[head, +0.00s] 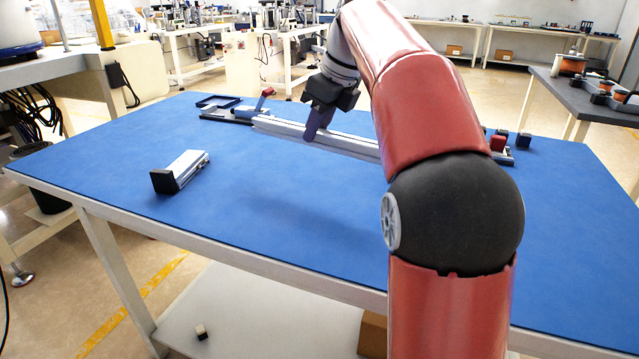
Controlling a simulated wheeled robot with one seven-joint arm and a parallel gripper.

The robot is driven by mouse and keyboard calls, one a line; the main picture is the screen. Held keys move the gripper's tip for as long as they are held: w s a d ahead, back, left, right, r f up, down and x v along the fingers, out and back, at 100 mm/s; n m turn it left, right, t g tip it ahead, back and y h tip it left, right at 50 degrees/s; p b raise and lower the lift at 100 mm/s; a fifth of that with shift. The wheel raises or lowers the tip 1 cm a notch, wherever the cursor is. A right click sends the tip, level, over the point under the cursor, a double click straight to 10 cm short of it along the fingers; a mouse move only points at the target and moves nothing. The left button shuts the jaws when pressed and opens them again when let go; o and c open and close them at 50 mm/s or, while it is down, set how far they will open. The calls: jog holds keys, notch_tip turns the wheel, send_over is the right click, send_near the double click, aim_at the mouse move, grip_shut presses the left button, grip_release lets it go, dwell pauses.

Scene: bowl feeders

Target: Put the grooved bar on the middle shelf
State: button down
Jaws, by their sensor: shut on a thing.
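A long light-grey bar with lines along its length, which I take for the grooved bar (350,143), is at the far side of the blue table. My gripper (319,130) is shut on it near its left part, with the fingers pointing down. My red arm hides the bar's right part. I cannot tell whether the bar touches the table. No shelf that I can be sure is the middle one shows.
A short silver block with a black end (180,172) lies on the blue table (240,215) at left. A dark tray (218,102) is at the back left, small red and dark blocks (524,140) at the right. A pale lower board (260,315) shows under the table.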

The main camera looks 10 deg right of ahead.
notch_tip(320, 180, down, 10)
jog(key=shift+r, duration=0.2)
dwell(0.4)
jog(key=shift+f, duration=0.15)
jog(key=c, duration=1.1)
grip_release()
jog(key=shift+b, duration=0.35)
